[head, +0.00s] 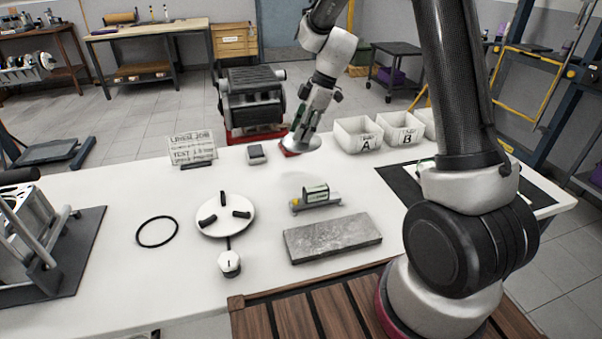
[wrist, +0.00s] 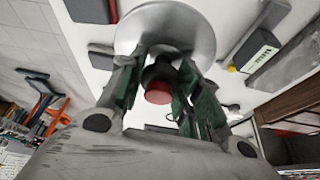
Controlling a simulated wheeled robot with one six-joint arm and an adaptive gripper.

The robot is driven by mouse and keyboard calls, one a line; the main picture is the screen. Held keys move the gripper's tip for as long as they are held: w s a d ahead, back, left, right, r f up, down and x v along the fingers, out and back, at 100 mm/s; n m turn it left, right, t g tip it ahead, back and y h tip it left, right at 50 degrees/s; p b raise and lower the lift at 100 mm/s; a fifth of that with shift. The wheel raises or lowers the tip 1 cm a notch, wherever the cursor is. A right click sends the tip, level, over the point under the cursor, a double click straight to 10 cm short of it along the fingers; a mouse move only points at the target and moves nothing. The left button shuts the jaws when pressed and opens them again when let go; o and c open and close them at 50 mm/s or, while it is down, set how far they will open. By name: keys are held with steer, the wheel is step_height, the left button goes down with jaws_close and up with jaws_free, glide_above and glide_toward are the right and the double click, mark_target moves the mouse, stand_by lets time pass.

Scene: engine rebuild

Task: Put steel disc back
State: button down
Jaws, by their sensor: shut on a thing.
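The steel disc (head: 301,146) hangs from my gripper (head: 304,126) near the back edge of the white table, apparently above the surface and slightly tilted. In the wrist view my gripper (wrist: 163,75) has its green-padded fingers shut around a dark knob with a red end, in the middle of the disc (wrist: 188,26). A round white plate with three black pads (head: 224,216) lies on the table to the front left, with nothing on top of it. A small white knob unit (head: 229,263) joins it at the front.
A black ring (head: 157,231) lies left. A sign (head: 193,150), a small grey block (head: 257,153) and bins A (head: 357,135) and B (head: 400,130) stand at the back.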

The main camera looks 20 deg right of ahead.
steer(key=shift+s+a+f+n, duration=0.15)
steer(key=shift+a+f+n, duration=0.1)
steer(key=shift+f+n, duration=0.15)
step_height(320, 180, down, 9)
steer(key=shift+a+f, duration=0.1)
steer(key=shift+f, duration=0.05)
steer(key=shift+f, duration=0.15)
steer(key=c, duration=1)
jaws_free()
